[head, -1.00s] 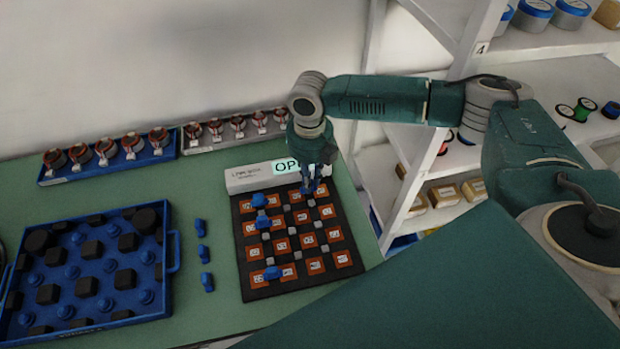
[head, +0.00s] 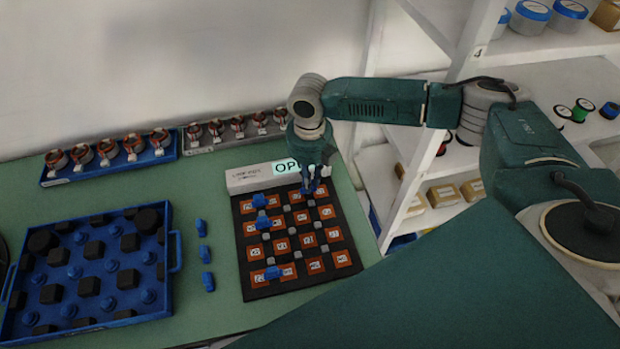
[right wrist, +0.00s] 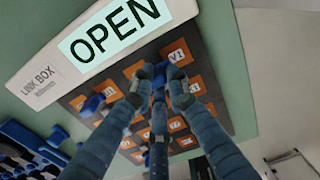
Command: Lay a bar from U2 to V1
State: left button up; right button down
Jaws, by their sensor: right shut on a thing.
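The dark link box board (head: 246,266) carries orange labelled pads. The V1 pad (right wrist: 177,52) shows in the right wrist view, just beyond my fingertips; I cannot make out U2. My right gripper (head: 314,187) is over the top row of the board, near its right side. It also shows in the right wrist view (right wrist: 159,74), shut on a blue bar that the fingers mostly hide. Whether the bar touches the pads I cannot tell. Other blue bars lie on the board at the upper left (head: 259,200), below that (head: 262,222), and at the lower left (head: 272,272). My left gripper is out of view.
The box's header (right wrist: 60,62) reads OPEN. A blue tray (head: 172,249) with black and blue pieces is farther left. Racks of copper coils (head: 131,145) line the back. Shelves (head: 530,75) stand right.

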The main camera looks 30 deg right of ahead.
jog(key=shift+f, duration=0.5)
jog(key=shift+f, duration=0.2)
jog(key=c, duration=1.6)
grip_release()
notch_tip(320, 180, up, 12)
